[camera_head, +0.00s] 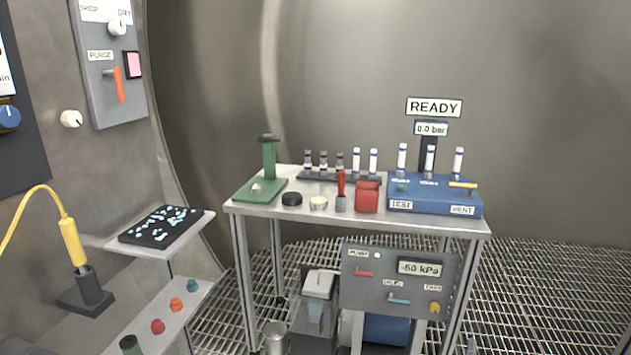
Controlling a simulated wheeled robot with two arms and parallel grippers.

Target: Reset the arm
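Neither of my grippers can be made out in the head view. No arm of mine can be made out either. Two small pale tips at the bottom edge, right of centre, are too little shown to tell what they are. A green stand (262,178) with an upright post and a dark crosspiece on top stands at the left end of the steel table (325,222).
The table holds a black vial rack (325,176), a red box (367,197) and a blue test unit (434,197) under a READY sign (433,107). A pump panel (398,282) hangs below. A side shelf (203,219) bears a black tray (160,226). Grated floor (555,285) lies right.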

